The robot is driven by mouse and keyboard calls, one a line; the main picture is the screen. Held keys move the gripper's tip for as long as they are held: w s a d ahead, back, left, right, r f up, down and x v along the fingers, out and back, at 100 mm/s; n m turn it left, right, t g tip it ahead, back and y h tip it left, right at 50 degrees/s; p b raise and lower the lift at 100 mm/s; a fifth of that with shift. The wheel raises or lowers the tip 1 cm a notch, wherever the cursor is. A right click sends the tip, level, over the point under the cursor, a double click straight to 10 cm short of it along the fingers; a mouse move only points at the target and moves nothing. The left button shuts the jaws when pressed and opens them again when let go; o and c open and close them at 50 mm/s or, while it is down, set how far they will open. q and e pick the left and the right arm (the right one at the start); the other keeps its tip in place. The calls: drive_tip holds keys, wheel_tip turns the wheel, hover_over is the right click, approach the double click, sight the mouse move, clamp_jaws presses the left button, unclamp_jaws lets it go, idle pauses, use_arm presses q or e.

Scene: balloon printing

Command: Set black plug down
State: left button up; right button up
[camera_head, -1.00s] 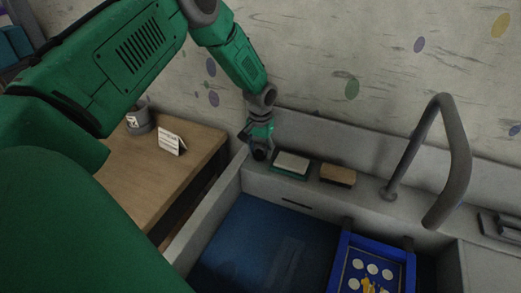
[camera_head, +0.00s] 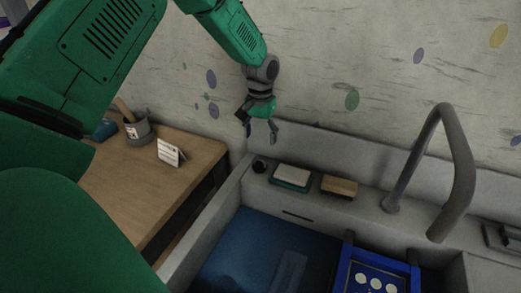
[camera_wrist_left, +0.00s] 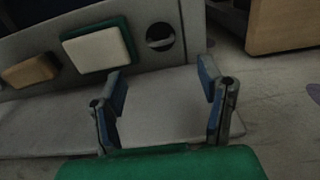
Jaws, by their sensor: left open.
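The black plug (camera_head: 259,166) sits on the sink's back ledge at its left corner, left of the sponge dish. In the left wrist view the round black plug (camera_wrist_left: 160,37) shows beyond the fingers, near the ledge's end. My left gripper (camera_head: 261,135) is open and empty, above the plug and apart from it. In the left wrist view its two fingers (camera_wrist_left: 163,100) are spread with nothing between them. My right gripper does not show.
A white sponge on a green dish (camera_head: 292,176) and a brown sponge (camera_head: 339,186) lie on the ledge. The grey faucet (camera_head: 458,170) rises to the right. A blue tray (camera_head: 346,258) stands in the sink. A wooden table (camera_head: 130,190) holds a card (camera_head: 170,152) and a cup (camera_head: 138,131).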

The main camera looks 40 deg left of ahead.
use_arm(q)
drive_tip(key=m, duration=0.1)
hover_over(265, 184)
wheel_tip(265, 184, down, 6)
drive_tip(key=shift+d+f, duration=0.1)
drive_tip(key=s+d+f+m, duration=0.1)
drive_tip(key=s+d+f, duration=0.6)
drive_tip(key=s+f, duration=0.25)
drive_tip(key=s+d+f+m, duration=0.1)
drive_tip(key=s+d, duration=0.1)
drive_tip(key=s, duration=0.8)
drive_tip(key=s+d+f+m, duration=0.1)
drive_tip(key=s+d, duration=0.1)
drive_tip(key=s, duration=0.8)
drive_tip(key=shift+s+d+f+t, duration=0.2)
drive_tip(key=shift+d+f+t, duration=0.1)
drive_tip(key=shift+d, duration=0.05)
